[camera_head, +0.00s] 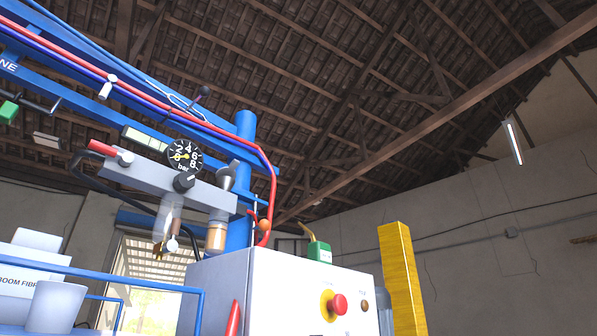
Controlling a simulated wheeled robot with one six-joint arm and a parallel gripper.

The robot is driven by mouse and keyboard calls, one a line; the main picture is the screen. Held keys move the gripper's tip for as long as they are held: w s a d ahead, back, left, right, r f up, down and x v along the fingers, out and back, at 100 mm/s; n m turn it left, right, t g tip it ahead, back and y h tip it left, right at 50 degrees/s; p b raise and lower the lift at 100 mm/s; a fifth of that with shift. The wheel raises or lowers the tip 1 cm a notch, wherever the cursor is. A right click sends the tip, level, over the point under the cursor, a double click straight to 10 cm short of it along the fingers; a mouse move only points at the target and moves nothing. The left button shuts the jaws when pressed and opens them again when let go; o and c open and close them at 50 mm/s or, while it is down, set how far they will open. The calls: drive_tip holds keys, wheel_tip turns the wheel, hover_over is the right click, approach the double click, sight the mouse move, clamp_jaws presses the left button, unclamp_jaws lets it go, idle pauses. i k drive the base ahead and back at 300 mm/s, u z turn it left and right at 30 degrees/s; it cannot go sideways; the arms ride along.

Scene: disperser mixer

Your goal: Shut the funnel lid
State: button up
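A small grey cone-shaped piece (228,177) stands on the right end of a grey air-service unit (165,185), beside the blue post. It looks like a small funnel, with a dark piece at its top; I cannot tell whether that is a lid or whether it is open. No other funnel or lid is clear to me. My gripper is not in view.
A pressure gauge (185,156) sits on the unit. A white control cabinet (285,292) with a red button (337,304) stands below. Blue rails (100,272), a blue post (243,180), red hoses (272,190) and a yellow post (401,280) surround it.

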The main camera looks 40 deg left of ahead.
sight(229, 170)
drive_tip(key=z, duration=0.1)
drive_tip(key=i, duration=0.7)
drive_tip(key=u, duration=1.7)
